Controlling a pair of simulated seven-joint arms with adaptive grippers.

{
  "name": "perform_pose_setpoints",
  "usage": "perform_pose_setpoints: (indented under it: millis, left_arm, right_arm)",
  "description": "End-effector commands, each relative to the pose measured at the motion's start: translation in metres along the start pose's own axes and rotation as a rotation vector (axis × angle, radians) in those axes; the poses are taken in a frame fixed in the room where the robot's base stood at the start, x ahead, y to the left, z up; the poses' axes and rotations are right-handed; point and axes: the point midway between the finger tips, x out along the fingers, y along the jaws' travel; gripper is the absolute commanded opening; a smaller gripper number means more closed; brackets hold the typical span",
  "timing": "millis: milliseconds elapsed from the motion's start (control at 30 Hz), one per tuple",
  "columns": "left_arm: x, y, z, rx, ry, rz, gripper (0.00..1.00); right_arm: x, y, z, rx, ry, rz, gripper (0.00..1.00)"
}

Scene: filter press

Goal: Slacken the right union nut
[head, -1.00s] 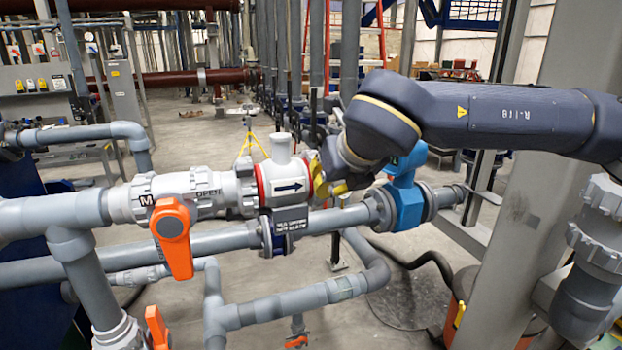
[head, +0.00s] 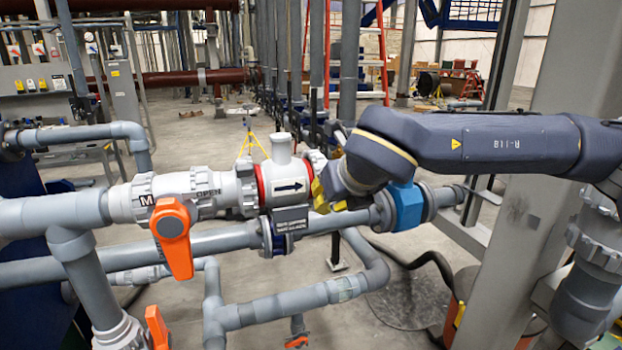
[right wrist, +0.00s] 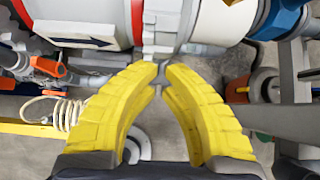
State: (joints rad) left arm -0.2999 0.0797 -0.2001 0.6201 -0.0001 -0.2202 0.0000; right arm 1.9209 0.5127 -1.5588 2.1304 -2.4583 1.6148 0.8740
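The right union nut (head: 316,163) is a light-grey ribbed ring on the right of the grey valve body (head: 284,183), beside its red ring. The nut (right wrist: 163,24) also shows at the top middle of the right wrist view. My right gripper (head: 325,195) is just below and right of the nut in the head view. In the right wrist view, the yellow fingers of this gripper (right wrist: 162,70) point at the nut. Their tips are nearly together with a thin gap, hold nothing, and sit just short of the nut. My left gripper is not in view.
An orange valve handle (head: 174,238) hangs left of the valve body. A blue pipe fitting (head: 408,207) lies right of my gripper on the pipe behind. A lower grey pipe (head: 290,302) runs beneath. A grey steel column (head: 530,190) stands at the right.

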Motion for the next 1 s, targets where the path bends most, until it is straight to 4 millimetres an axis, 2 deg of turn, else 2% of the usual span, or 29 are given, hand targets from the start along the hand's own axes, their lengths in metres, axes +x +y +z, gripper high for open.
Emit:
perform_pose_setpoints:
  millis: [733,1000]
  left_arm:
    - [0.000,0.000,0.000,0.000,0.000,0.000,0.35]
    - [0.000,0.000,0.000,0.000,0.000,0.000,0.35]
  right_arm:
    - [0.030,-0.005,-0.009,0.002,0.002,-0.002,0.00]
    - [0.032,-0.005,-0.009,0.002,0.001,-0.002,0.00]
